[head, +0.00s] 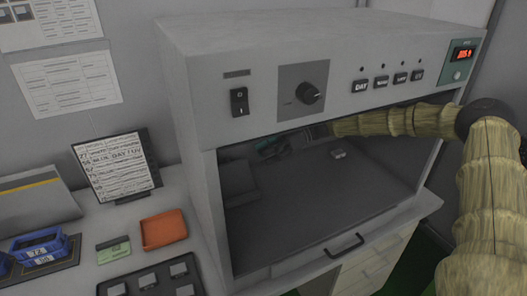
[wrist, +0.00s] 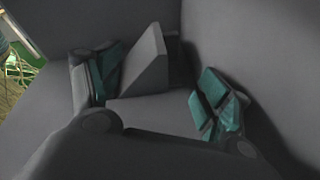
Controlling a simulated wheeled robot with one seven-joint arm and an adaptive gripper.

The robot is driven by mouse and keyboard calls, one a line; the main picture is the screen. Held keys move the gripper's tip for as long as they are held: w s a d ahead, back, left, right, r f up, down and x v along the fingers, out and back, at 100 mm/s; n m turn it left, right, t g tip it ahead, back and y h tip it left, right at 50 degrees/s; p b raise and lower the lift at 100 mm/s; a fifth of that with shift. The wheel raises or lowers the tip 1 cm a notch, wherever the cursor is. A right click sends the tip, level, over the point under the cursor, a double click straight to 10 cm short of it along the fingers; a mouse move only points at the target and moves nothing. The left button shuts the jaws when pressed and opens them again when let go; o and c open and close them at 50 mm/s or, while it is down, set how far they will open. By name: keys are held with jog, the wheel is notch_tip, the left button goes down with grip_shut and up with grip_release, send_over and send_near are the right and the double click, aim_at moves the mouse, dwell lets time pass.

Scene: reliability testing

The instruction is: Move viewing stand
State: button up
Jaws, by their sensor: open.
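The viewing stand appears to be a plain grey wedge with a sloping face (wrist: 146,62), seen in the wrist view near a corner of the dark booth interior. In the head view a dim grey block (head: 239,181) at the booth's inner left looks like the same stand. My gripper (wrist: 157,90) is open, with teal pads on both fingers. In the wrist view the wedge shows beyond and between the fingertips, closer to the left one. I cannot tell whether they touch. In the head view my gripper (head: 272,148) is partly hidden in shadow inside the booth.
The grey booth (head: 232,60) has a switch, knob and buttons above its opening. A small pale piece (head: 338,154) lies on its dark floor (head: 320,205). Outside at left are a propped list board (head: 115,166), orange tray (head: 163,229), blue bin (head: 40,247) and dark slotted tray (head: 128,273).

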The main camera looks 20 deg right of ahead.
aim_at(237, 167)
jog(key=shift+p+x, duration=0.7)
jog(key=shift+x, duration=4.75)
jog(key=shift+d, duration=0.1)
jog(key=c, duration=1.1)
jog(key=shift+o, duration=0.2)
jog(key=shift+d, duration=0.1)
